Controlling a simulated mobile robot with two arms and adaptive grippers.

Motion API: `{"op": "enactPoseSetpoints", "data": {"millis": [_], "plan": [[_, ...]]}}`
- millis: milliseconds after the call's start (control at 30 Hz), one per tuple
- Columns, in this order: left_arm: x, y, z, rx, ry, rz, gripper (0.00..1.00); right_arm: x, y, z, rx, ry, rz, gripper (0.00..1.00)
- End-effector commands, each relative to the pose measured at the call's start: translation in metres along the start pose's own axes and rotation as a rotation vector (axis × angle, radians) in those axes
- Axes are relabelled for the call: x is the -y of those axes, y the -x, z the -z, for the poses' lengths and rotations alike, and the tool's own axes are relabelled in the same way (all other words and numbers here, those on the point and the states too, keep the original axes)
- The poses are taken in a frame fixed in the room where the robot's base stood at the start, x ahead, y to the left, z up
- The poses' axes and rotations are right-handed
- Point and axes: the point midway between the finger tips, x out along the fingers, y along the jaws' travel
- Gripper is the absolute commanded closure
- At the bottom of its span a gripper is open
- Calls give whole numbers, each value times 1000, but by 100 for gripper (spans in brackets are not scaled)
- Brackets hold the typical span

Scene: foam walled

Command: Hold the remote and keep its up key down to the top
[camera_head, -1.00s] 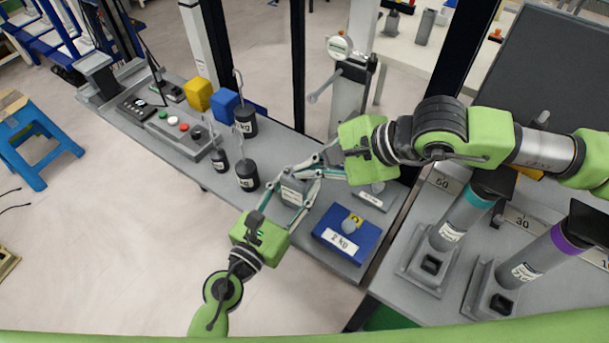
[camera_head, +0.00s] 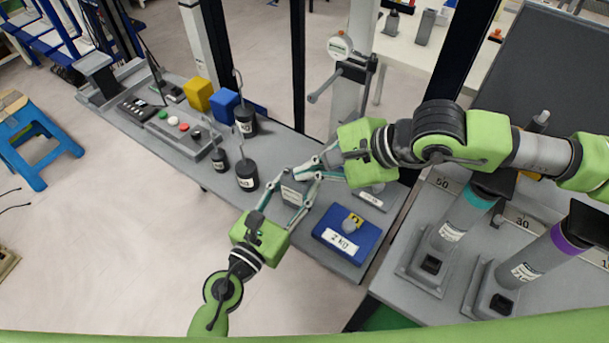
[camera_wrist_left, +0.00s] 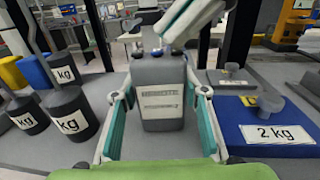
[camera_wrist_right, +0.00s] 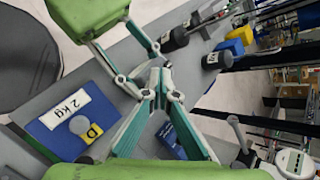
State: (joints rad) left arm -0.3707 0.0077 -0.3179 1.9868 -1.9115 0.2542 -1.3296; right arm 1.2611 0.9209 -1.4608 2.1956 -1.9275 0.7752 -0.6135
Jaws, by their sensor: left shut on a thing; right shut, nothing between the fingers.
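The remote (camera_wrist_left: 162,95) is a grey box with white label strips, upright in the left wrist view. In the head view it shows small (camera_head: 292,191). My left gripper (camera_head: 296,199) is shut on its sides; its teal-lined fingers flank it in the left wrist view (camera_wrist_left: 160,125). My right gripper (camera_head: 303,172) is shut and empty, its fingertips at the top of the remote. In the left wrist view these tips (camera_wrist_left: 168,38) come down from above by small dark keys (camera_wrist_left: 176,52). I cannot tell which key they touch or whether it is down.
A blue 2 kg block (camera_head: 346,236) lies on the grey bench right of the remote. Black weights (camera_head: 247,176) and a panel with coloured buttons (camera_head: 179,127) are to the left. A dial gauge (camera_head: 339,47) on a post stands behind. Tube stands (camera_head: 445,236) are at the right.

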Motion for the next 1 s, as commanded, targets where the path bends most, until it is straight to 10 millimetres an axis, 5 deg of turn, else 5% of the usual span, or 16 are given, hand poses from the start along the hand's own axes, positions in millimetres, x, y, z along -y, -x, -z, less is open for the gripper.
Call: {"op": "enactPoseSetpoints", "data": {"millis": [1000], "plan": [[0, 0, 0, 0, 0, 0, 84, 12, 16, -12, -1, 1, 1, 100]]}}
